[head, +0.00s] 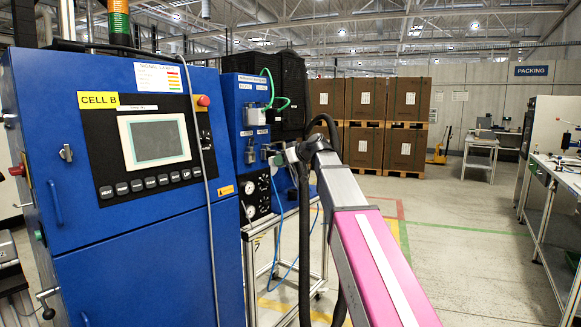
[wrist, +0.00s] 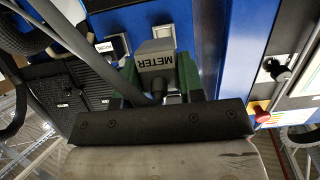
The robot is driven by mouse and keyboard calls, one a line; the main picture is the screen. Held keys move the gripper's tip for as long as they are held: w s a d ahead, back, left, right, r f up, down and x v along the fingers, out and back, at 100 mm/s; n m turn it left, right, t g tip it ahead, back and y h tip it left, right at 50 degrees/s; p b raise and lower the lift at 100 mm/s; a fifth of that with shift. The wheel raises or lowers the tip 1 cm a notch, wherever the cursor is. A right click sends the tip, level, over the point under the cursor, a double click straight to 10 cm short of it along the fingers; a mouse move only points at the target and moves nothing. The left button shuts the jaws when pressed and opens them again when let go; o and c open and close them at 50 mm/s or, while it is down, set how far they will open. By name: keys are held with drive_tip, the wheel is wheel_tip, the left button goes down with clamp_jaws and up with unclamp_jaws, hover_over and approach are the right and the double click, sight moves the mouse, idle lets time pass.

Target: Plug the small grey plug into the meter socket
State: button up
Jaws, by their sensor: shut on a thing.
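In the wrist view, my gripper (wrist: 160,72) is shut on the small grey plug (wrist: 156,48), one green finger on each side. The plug's face reads METER, and a dark cable (wrist: 157,88) leaves its near end. The plug's far end is at a light grey socket plate (wrist: 166,30) on the blue panel. In the head view, my gripper (head: 272,152) is at the front of the blue panel box (head: 233,122); the plug is too small to make out there.
The blue CELL B cabinet (head: 120,220), with a red button (head: 203,100), stands close on the left. Green hoses (head: 270,88) hang above my gripper, gauges (head: 250,187) below.

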sight(270, 158)
drive_tip(key=shift+w+a, duration=1)
drive_tip(key=shift+a, duration=0.3)
drive_tip(key=shift+w+a, duration=1)
drive_tip(key=shift+a, duration=0.25)
drive_tip(key=shift+w+a, duration=0.85)
drive_tip(key=shift+a, duration=0.2)
drive_tip(key=shift+w+a, duration=0.8)
drive_tip(key=shift+a, duration=0.25)
idle(1.9)
drive_tip(key=o, duration=1.2)
drive_tip(key=shift+c, duration=0.2)
drive_tip(key=shift+s, duration=0.1)
